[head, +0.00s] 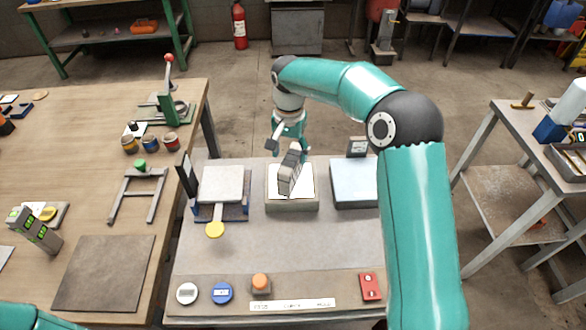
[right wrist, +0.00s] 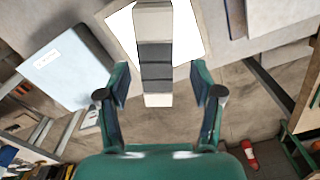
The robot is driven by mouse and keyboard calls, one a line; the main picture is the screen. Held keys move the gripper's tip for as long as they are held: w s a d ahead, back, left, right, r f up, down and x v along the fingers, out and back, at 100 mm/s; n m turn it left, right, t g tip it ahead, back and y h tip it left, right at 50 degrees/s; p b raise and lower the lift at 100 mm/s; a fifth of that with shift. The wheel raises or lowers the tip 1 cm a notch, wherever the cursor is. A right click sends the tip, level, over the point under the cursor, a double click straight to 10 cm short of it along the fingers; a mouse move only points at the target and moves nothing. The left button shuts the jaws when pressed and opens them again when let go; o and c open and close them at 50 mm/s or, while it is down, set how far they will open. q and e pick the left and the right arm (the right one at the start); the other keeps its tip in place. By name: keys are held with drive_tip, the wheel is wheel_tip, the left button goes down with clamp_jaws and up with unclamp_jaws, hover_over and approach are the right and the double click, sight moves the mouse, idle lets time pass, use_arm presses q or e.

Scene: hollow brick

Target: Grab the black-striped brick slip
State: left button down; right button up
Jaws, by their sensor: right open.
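The black-striped brick slip (head: 290,172) is a narrow grey bar on the white top of a pale block (head: 292,203) in the middle of the bench. In the right wrist view the slip (right wrist: 154,52) shows dark bands across its middle and pale ends. My right gripper (head: 289,147) is at the slip's far end in the head view. In the right wrist view its open fingers (right wrist: 160,82) stand on either side of the slip's near end, with a gap on both sides. My left gripper is out of view.
A pale-topped fixture with a yellow disc (head: 215,230) stands left of the block, and a light-blue block (head: 353,185) stands right. An orange button (head: 260,282) and a red box (head: 370,287) sit at the front. A green-marked bar (head: 36,230) is on the wooden table.

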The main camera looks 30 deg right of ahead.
drive_tip(key=f, duration=0.2)
drive_tip(key=f+p, duration=0.1)
drive_tip(key=f, duration=0.2)
drive_tip(key=shift+s+d, duration=0.15)
drive_tip(key=shift+d, duration=0.05)
drive_tip(key=shift+c, duration=0.3)
clamp_jaws()
